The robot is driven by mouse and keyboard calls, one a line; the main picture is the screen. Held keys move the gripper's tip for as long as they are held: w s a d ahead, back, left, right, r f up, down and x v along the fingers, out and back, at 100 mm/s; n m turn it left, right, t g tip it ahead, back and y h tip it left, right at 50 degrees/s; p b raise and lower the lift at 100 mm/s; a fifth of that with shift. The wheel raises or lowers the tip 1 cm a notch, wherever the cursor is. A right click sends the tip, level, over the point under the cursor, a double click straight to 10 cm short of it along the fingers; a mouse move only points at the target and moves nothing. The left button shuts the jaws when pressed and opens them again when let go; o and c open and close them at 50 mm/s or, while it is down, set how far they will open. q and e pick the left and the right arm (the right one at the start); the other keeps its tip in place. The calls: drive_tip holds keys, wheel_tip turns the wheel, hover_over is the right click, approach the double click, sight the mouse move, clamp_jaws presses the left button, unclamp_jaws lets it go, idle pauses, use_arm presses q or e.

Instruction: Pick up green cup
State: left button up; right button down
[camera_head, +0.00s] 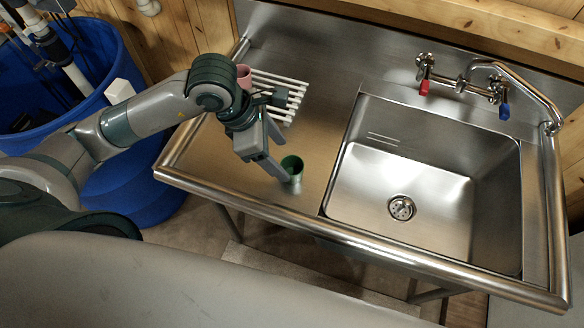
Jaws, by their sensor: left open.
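The green cup (292,165) stands on the steel drainboard left of the sink basin, with its open top facing up. My left arm reaches in from the left. My left gripper (285,172) is open and points down at the cup, with its fingers close against it. One finger covers part of the cup's near side. I cannot tell whether the fingers touch the cup. My right gripper is not in view.
A pink cup (244,76) stands by a white drying rack (283,88) behind my gripper. The sink basin (430,170) is empty, with a faucet (480,80) behind it. A blue tub (80,95) stands at the left. The drainboard's front is clear.

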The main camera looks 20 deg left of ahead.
sight(292, 166)
use_arm(q)
drive_tip(key=shift+x, duration=0.85)
drive_tip(key=shift+w+d+f+p, duration=0.15)
drive_tip(key=shift+d+f+p, duration=0.25)
drive_tip(key=shift+p, duration=0.35)
drive_tip(key=p+x, duration=0.1)
drive_tip(key=x, duration=0.2)
drive_tip(key=shift+w+p, duration=0.15)
drive_tip(key=shift+p, duration=0.15)
drive_tip(key=shift+w+d+f, duration=0.1)
drive_tip(key=shift+f, duration=0.45)
drive_tip(key=c, duration=1.1)
